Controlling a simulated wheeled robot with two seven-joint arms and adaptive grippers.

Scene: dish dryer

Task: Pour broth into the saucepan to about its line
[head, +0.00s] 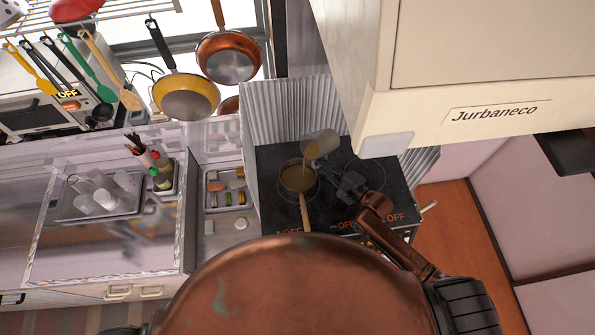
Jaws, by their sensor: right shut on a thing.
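The saucepan (298,178) stands on the dark stovetop, with its wooden handle (305,212) pointing toward me. Brown broth shows inside it; its level against a line is too small to tell. A pale translucent jug (321,144) is tilted over the saucepan's far right rim, its mouth to the lower left, with brown broth at the mouth. Whether a stream is falling is not clear. My right gripper (342,178) is shut on the jug, to the right of the saucepan. My left gripper is out of view.
The stovetop (272,213) has corrugated metal guards (292,106) behind and beside it. A cream range hood (445,112) hangs close at upper right. A tray of small items (227,208) lies left of the stove. Pans (187,97) hang at upper left.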

